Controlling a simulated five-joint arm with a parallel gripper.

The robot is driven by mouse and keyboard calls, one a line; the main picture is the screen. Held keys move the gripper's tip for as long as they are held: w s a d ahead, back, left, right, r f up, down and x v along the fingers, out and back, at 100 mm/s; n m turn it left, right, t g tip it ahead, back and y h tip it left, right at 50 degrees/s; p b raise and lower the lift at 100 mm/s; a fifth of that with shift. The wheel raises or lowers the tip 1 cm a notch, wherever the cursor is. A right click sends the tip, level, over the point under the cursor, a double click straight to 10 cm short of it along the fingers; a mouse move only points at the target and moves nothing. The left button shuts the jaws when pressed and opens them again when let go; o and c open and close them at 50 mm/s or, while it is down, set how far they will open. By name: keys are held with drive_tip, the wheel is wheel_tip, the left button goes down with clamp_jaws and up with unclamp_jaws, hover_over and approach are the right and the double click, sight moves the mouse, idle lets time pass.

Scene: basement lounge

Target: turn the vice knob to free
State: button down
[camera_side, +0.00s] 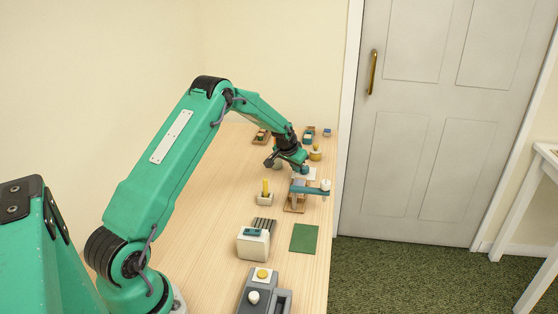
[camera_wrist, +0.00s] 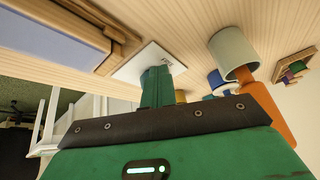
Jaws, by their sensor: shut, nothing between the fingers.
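A blue fixture with a white knob (camera_side: 325,184) on its right end stands on a wooden base (camera_side: 294,209), near the table's right edge in the side view. It looks like the vice, though its parts are small. My gripper (camera_side: 301,168) is just beyond it, low over a white card (camera_side: 309,176). In the wrist view my shut, empty green fingertips (camera_wrist: 157,72) are over the white card (camera_wrist: 128,66). A blue-grey shape (camera_wrist: 45,35) with wood edging lies at the upper left there, possibly part of the fixture. The knob cannot be made out in that view.
A yellow stick in a pale holder (camera_side: 264,200), a white box (camera_side: 252,245), a green mat (camera_side: 304,238) and a grey panel (camera_side: 281,304) stand nearer. A yellow container (camera_side: 315,156) stands beyond. The wrist view shows a pale cup (camera_wrist: 232,48) beside my gripper.

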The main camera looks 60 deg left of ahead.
drive_tip(key=shift+w+d, duration=0.1)
drive_tip(key=shift+d, duration=0.6)
drive_tip(key=shift+w+d, duration=0.3)
drive_tip(key=shift+d, duration=0.2)
idle(0.6)
drive_tip(key=shift+s+d, duration=0.2)
drive_tip(key=shift+s, duration=0.15)
drive_tip(key=shift+r, duration=0.15)
drive_tip(key=shift+r, duration=2.85)
drive_tip(key=a, duration=0.2)
drive_tip(key=a+r, duration=0.1)
drive_tip(key=shift+s, duration=0.25)
drive_tip(key=shift+d+f, duration=0.1)
drive_tip(key=shift+f, duration=0.1)
